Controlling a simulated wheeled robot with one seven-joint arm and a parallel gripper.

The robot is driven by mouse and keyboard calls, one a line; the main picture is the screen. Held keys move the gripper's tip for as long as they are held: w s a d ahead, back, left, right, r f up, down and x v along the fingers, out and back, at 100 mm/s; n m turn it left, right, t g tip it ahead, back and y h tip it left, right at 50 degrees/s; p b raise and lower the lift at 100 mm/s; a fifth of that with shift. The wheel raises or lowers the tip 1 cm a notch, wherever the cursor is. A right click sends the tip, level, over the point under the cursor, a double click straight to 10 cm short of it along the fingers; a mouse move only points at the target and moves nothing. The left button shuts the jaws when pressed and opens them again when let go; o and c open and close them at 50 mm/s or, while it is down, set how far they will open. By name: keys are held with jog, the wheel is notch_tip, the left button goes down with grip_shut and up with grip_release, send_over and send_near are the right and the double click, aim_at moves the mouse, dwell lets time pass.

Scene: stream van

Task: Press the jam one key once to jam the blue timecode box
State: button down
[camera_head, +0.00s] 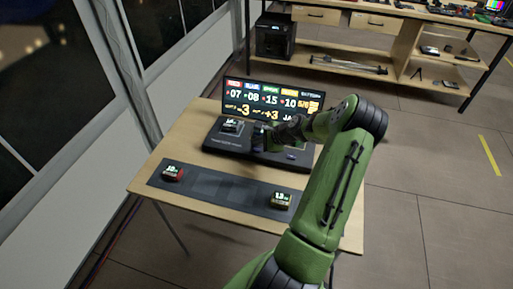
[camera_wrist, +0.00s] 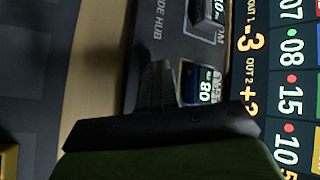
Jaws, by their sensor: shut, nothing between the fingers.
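The black hub console (camera_head: 225,141) stands on the wooden table with a lit screen (camera_head: 273,98) behind it, showing rows of coloured numbers. In the wrist view the blue-edged timecode box (camera_wrist: 209,84), with a lit display, sits on the console, partly covered by my gripper. My gripper (camera_head: 262,134) is over the middle of the console; in the wrist view its fingers (camera_wrist: 158,82) are together and empty, in front of the console beside the blue box. I cannot tell whether they touch it. I cannot pick out the jam one key; my gripper and arm hide part of the console.
A dark box (camera_head: 231,125) sits on the console's left part. On the grey mat (camera_head: 225,187) in front are a red box (camera_head: 172,172) and a yellowish box (camera_head: 281,200). A small bluish item (camera_head: 291,156) lies at the console's right. A workbench (camera_head: 370,25) stands behind.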

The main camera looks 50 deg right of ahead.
aim_at(258, 150)
notch_tip(258, 150, up, 5)
jog(key=p, duration=0.4)
jog(key=shift+r+p, duration=0.15)
jog(key=shift+p, duration=0.2)
dwell(0.4)
